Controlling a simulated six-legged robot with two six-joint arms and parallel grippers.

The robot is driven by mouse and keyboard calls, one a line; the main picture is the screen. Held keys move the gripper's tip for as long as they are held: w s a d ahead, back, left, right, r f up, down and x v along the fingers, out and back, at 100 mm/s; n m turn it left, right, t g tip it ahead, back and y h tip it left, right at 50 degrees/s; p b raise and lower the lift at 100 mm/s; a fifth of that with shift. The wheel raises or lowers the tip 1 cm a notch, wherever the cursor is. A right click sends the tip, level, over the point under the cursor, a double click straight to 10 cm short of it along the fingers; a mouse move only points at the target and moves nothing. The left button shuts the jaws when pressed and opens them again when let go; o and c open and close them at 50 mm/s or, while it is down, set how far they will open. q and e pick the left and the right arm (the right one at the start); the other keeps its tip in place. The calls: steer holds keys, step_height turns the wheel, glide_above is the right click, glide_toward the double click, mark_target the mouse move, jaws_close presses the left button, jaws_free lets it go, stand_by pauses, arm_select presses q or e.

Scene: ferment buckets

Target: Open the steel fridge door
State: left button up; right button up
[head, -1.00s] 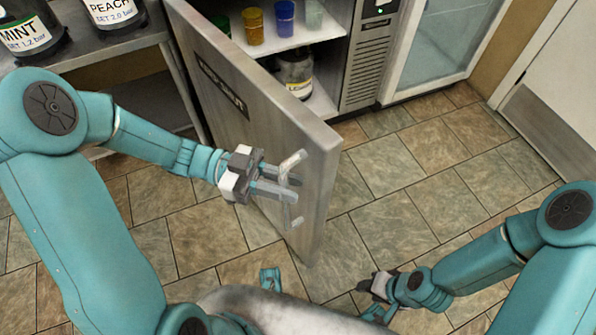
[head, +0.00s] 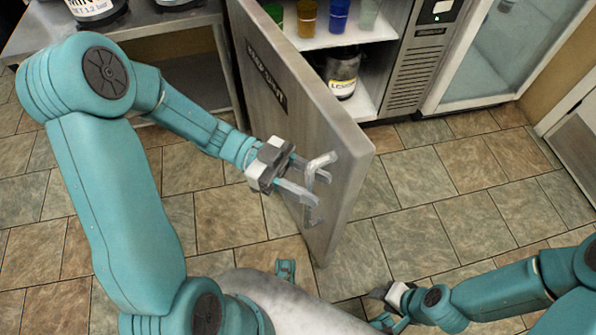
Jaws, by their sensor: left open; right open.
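The steel fridge door (head: 290,125) stands swung well open, its outer face with a dark label turned toward my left arm. Its bar handle (head: 317,175) sits near the free edge. My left gripper (head: 308,180) is open at the handle, its fingers on either side of the bar; I cannot tell whether they touch it. My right gripper (head: 385,308) is low at the bottom right, over the floor, apart from the door and open. The fridge interior (head: 375,65) shows behind the door.
Coloured cups (head: 307,18) stand on the upper shelf and a labelled jar (head: 342,72) on the lower one. A bench (head: 140,22) with jars is at the upper left. A glass-fronted cabinet (head: 500,50) stands right of the fridge. Tiled floor (head: 460,190) is clear to the right.

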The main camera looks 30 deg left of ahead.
arm_select(q)
steer(key=a+p, duration=0.3)
steer(key=a, duration=1.3)
steer(key=shift+w+a, duration=0.2)
